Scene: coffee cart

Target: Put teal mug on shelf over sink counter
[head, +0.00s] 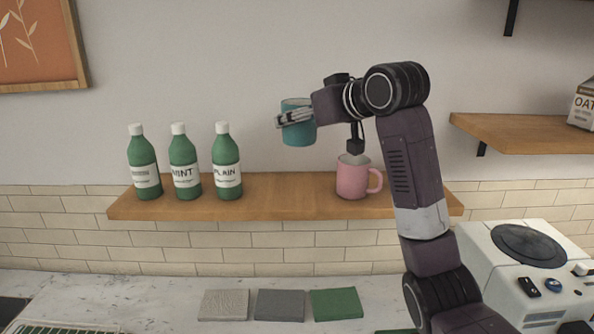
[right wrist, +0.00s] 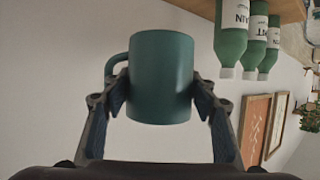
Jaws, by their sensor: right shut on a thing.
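The teal mug (head: 298,131) is held by my right gripper (head: 293,117) above the middle of the wooden shelf (head: 290,205). In the right wrist view the teal mug (right wrist: 160,78) sits between the two fingers of my right gripper (right wrist: 160,108), with its handle to the left. The mug looks roughly upright in the head view and appears apart from the shelf. My left gripper is not in view.
Green bottles (head: 185,162) stand on the shelf's left part. A pink mug (head: 353,177) stands on its right part, below my right wrist. Bare shelf lies between them. A higher shelf (head: 525,134) with a carton (head: 584,105) is at right. Folded cloths (head: 280,305) lie on the counter.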

